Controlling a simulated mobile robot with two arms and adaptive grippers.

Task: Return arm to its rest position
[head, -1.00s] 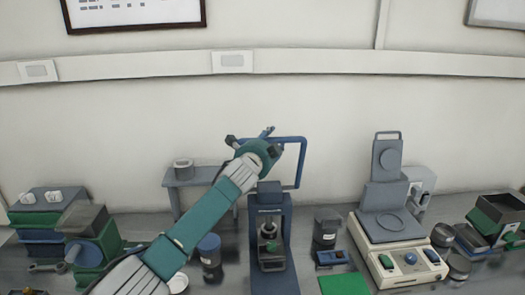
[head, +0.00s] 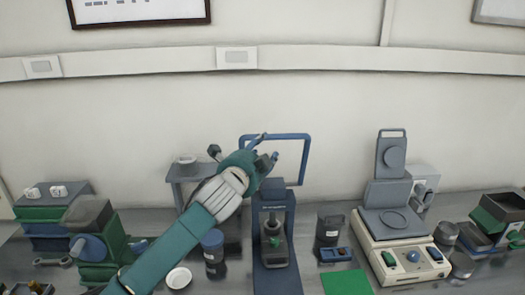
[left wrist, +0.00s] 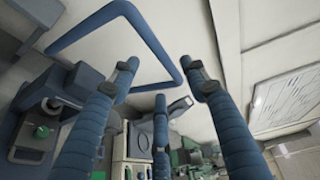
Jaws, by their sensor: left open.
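My left arm, in a teal sleeve, comes in from the lower left of the head view. Its left gripper (head: 262,150) is raised in front of the blue frame of the press-like device (head: 274,225). In the left wrist view the three blue fingers of the left gripper (left wrist: 160,82) are spread apart with nothing between them. The blue frame (left wrist: 172,45) shows behind the fingers there; I cannot tell how near it is. My right gripper is not in view.
A grey stand (head: 188,178) is partly behind my arm. A green machine (head: 98,245) is at left, a dark-lidded jar (head: 213,245) beside my sleeve. A beige instrument (head: 402,255), a green mat (head: 345,283) and stacked trays (head: 497,220) lie to the right. The air above is free.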

